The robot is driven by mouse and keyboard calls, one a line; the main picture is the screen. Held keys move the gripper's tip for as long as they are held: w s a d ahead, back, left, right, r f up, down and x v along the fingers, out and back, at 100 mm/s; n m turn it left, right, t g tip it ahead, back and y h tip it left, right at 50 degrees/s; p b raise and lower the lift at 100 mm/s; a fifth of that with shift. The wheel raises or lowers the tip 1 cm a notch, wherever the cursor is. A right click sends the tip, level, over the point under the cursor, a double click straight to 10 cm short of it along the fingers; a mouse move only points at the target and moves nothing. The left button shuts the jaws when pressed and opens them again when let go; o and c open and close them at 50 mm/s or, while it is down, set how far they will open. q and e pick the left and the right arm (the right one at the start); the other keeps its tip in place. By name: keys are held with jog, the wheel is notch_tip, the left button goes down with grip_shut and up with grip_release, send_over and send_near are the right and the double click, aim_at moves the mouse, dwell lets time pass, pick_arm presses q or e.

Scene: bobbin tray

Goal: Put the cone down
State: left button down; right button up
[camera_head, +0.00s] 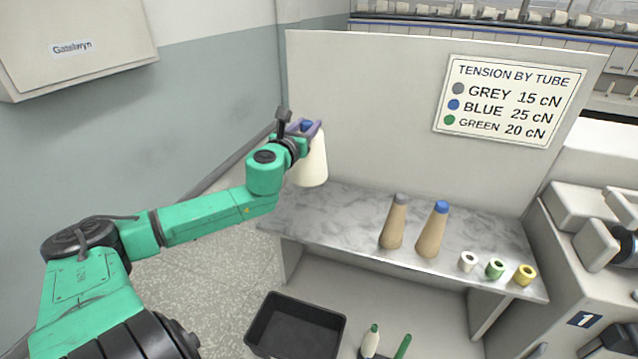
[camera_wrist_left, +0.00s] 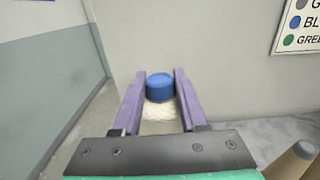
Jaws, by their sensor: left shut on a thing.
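My left gripper (camera_head: 304,127) is shut on a cream cone (camera_head: 312,160) with a blue tube top. The cone hangs upright over the left end of the marbled shelf (camera_head: 350,215), in front of the pale back panel. I cannot tell whether its base touches the shelf. In the left wrist view the cone's blue top (camera_wrist_left: 160,87) sits between the two purple fingers (camera_wrist_left: 160,98), with a strip of cream yarn below it. My right gripper is not in view.
A grey-topped tan cone (camera_head: 394,222) and a blue-topped tan cone (camera_head: 433,230) stand on the shelf. White, green and yellow rings (camera_head: 495,268) lie at its right end. A black bin (camera_head: 296,325) is below. A tension sign (camera_head: 510,98) hangs on the panel.

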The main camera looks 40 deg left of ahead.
pick_arm(q)
notch_tip(320, 180, down, 15)
jog(key=b, duration=0.3)
jog(key=shift+w, duration=0.1)
jog(key=shift+c, duration=2.2)
grip_release()
jog(key=shift+f, duration=0.1)
jog(key=v, duration=1.2)
